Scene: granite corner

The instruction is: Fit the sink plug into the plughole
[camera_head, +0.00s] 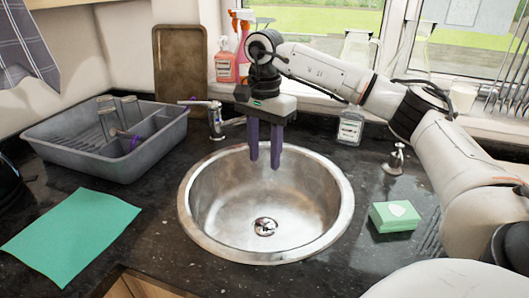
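The steel sink bowl (225,185) is set in the dark worktop. Its plughole (265,227) shows as a round metal fitting in the bottom, with dark openings. A small chrome piece with a knob and a flared base (397,158) stands upright on the worktop right of the sink; it looks like the sink plug. My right gripper (264,163) points down over the back part of the bowl. Its two purple fingers are apart with nothing between them. It is left of the chrome piece and above and behind the plughole. My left gripper is not in view.
A tap (215,122) stands behind the sink's left side. A grey dish rack (65,158) and green cloth (72,235) lie left. A green box (394,217) is right; a clear bottle (351,126) stands behind. Spray bottles (226,66) are on the sill.

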